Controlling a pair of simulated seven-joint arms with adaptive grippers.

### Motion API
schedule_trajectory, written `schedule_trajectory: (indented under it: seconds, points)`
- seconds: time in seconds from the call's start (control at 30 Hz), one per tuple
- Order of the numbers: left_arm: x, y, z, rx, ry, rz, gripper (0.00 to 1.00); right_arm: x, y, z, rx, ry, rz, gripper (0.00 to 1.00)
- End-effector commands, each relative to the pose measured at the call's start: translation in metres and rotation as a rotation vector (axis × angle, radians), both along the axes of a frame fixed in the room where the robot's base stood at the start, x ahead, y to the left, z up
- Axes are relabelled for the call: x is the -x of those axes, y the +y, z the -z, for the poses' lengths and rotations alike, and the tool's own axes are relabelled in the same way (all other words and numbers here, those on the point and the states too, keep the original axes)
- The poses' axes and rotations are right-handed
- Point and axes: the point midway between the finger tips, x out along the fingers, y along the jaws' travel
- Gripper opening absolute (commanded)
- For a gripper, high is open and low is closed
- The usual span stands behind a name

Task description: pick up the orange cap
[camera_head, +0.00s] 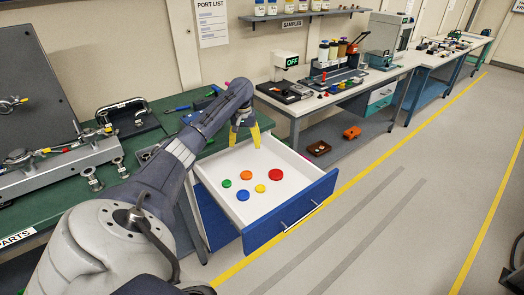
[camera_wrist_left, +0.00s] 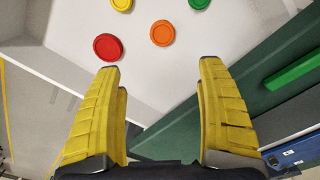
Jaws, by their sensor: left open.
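The orange cap (camera_head: 246,175) lies flat on the white floor of an open drawer (camera_head: 290,212), among other caps. It also shows in the left wrist view (camera_wrist_left: 162,33), top centre, beyond and between the fingertips. My left gripper (camera_head: 245,137) has yellow fingers, is open and empty, and hangs over the back part of the drawer, apart from the cap. Its spread fingers fill the lower part of the left wrist view (camera_wrist_left: 159,66). My right gripper is not in view.
Around the orange cap lie a green cap (camera_head: 227,184), a blue cap (camera_head: 242,195), a yellow cap (camera_head: 260,188) and a red cap (camera_head: 276,175). Drawer walls stand around them. The green bench (camera_head: 165,120) with metal fittings is at the left.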

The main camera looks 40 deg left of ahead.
Motion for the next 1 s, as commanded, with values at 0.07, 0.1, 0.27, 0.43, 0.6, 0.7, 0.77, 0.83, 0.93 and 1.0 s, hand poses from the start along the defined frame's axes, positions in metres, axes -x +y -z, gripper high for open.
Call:
schedule_trajectory:
  seconds: [0.07, 0.1, 0.27, 0.43, 0.6, 0.7, 0.77, 0.83, 0.93, 1.0]
  points:
    - [0.006, 0.004, 0.003, -0.007, 0.016, 0.002, 0.74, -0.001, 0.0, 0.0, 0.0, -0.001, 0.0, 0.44]
    - [0.007, 0.005, 0.006, -0.007, 0.02, 0.002, 0.74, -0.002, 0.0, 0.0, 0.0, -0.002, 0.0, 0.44]
    - [0.008, 0.004, 0.03, -0.004, 0.022, 0.002, 0.74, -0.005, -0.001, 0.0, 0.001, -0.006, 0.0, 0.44]
    - [0.007, 0.004, 0.061, -0.005, 0.021, 0.001, 0.74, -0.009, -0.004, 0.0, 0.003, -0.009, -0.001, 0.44]
    - [0.008, 0.005, 0.09, -0.007, 0.021, 0.001, 0.74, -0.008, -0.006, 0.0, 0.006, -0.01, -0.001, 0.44]
    - [0.007, 0.005, 0.103, -0.007, 0.02, 0.001, 0.74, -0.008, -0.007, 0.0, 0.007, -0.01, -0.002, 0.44]
    - [0.007, 0.005, 0.11, -0.007, 0.021, 0.002, 0.74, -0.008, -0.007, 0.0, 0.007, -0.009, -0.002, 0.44]
    - [0.007, 0.005, 0.115, -0.008, 0.019, 0.002, 0.74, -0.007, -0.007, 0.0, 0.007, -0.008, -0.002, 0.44]
    - [0.007, 0.005, 0.119, -0.008, 0.019, 0.002, 0.74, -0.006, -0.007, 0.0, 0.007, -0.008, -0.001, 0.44]
    - [0.007, 0.005, 0.121, -0.009, 0.018, 0.002, 0.74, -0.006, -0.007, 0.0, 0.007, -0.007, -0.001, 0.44]
